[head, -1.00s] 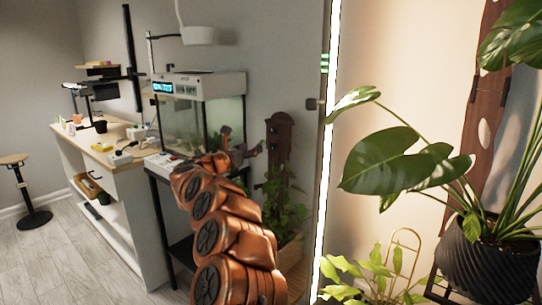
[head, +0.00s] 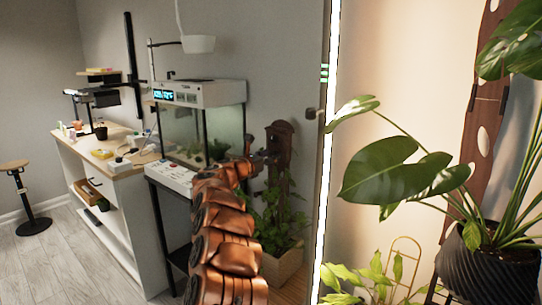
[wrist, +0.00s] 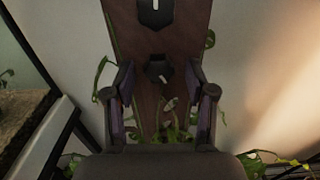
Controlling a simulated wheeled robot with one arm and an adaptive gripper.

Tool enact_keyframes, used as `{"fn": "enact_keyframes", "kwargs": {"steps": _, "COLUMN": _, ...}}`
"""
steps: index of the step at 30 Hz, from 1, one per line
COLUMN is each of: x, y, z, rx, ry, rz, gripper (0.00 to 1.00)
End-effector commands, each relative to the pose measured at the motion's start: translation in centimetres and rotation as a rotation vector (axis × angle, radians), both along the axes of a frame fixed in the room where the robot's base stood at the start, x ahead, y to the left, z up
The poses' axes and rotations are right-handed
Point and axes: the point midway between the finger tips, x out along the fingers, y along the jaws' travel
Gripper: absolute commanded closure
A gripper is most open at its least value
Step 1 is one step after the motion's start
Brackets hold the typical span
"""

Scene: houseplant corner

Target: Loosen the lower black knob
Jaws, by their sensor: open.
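A dark wooden board (head: 282,143) stands among plants beside the aquarium, and it fills the middle of the wrist view (wrist: 140,45). The lower black knob (wrist: 158,70) is on its face, with a larger black piece bearing a white mark (wrist: 154,12) above it. My gripper (wrist: 158,84) is open, one finger on each side of the lower knob as seen from the wrist. I cannot tell how much depth lies between fingertips and knob. In the head view my gripper (head: 262,163) is at the board, and my arm hides part of the area below.
The aquarium (head: 205,125) on its black stand is left of my arm. Green vines (head: 280,215) grow from a wooden planter (head: 285,268) below the board. A bright light strip (head: 327,150) and a monstera (head: 385,170) are on the right. Leaves hang close under my fingers.

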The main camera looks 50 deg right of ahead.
Motion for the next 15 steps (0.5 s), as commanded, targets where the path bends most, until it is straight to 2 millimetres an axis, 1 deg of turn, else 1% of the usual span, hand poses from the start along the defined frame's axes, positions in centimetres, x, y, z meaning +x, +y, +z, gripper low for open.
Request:
{"fn": "enact_keyframes", "kwargs": {"steps": 6, "x": 0.04, "y": -0.64, "z": 0.11, "rx": -0.002, "ry": -0.002, "rz": 0.000, "gripper": 0.45}}
{"fn": "enact_keyframes", "kwargs": {"steps": 14, "x": 0.09, "y": -0.64, "z": 0.06, "rx": -0.001, "ry": -0.001, "rz": 0.002, "gripper": 0.45}}
{"fn": "enact_keyframes", "kwargs": {"steps": 15, "x": 0.09, "y": -0.64, "z": 0.05, "rx": -0.001, "ry": -0.001, "rz": 0.002, "gripper": 0.48}}
